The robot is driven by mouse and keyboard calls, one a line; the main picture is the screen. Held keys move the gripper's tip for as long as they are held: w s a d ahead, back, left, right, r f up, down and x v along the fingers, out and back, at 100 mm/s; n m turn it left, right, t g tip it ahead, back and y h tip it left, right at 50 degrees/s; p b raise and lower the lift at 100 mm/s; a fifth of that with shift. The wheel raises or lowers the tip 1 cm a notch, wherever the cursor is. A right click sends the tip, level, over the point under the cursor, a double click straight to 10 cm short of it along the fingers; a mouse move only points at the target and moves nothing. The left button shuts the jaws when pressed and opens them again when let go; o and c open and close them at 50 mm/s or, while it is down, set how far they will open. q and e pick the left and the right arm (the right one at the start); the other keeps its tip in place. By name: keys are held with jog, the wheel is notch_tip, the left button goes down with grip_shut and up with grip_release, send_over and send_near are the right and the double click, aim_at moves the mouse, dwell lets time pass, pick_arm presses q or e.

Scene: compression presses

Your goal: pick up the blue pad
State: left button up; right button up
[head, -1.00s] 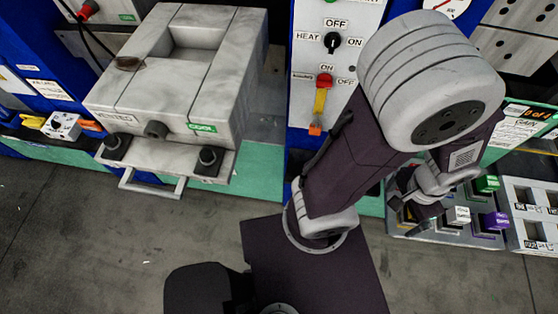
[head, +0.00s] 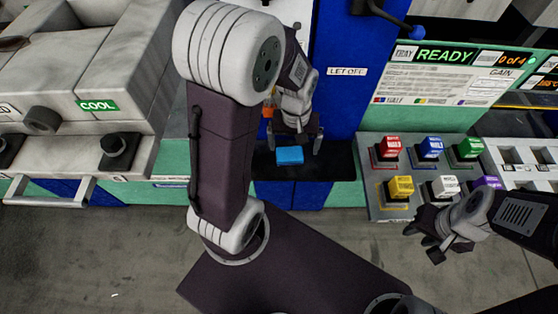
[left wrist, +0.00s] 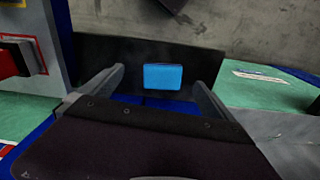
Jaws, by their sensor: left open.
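The blue pad (head: 290,155) is a small flat block lying on a dark shelf (head: 335,167) in front of the blue panel. In the left wrist view the blue pad (left wrist: 163,77) lies between the lines of the two fingers, apart from both. My left gripper (head: 296,143) is open and empty, pointing down just above the pad, with one finger to each side. Its spread fingers also show in the left wrist view (left wrist: 160,82). My right gripper (head: 424,243) is at the lower right, below the coloured blocks; its finger gap is unclear.
A grey rack (head: 387,210) with several coloured blocks stands right of the shelf, close to my right gripper. A pale grey press (head: 75,65) marked COOL is at the left, with a handle (head: 48,190) jutting forward. A READY display (head: 445,54) is at the back right.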

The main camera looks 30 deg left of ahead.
aim_at(290, 158)
pick_arm(q)
jog(key=f, duration=0.1)
jog(key=w+a+f+n+b, duration=0.1)
jog(key=f+n, duration=0.1)
jog(key=shift+w+a+f+b, duration=0.15)
jog(key=shift+w+a+b, duration=0.15)
jog(key=shift+b, duration=0.1)
notch_tip(290, 158, down, 2)
jog(key=shift+s, duration=0.1)
notch_tip(290, 158, down, 5)
jog(key=shift+a+f+b, duration=0.1)
jog(key=shift+f+b, duration=0.1)
jog(key=shift+b, duration=0.55)
jog(key=shift+r, duration=0.1)
jog(key=c, duration=1.3)
jog(key=shift+o, duration=0.2)
jog(key=shift+w+r+p, duration=0.2)
jog(key=shift+r+p, duration=0.45)
jog(key=shift+r, duration=1.55)
jog(key=s+d+r+p, duration=0.1)
jog(key=s+d+r, duration=0.5)
jog(key=s+d, duration=0.2)
jog(key=shift+d+r, duration=0.3)
jog(key=shift+d, duration=0.05)
pick_arm(e)
notch_tip(290, 158, down, 2)
jog(key=shift+w+a, duration=0.15)
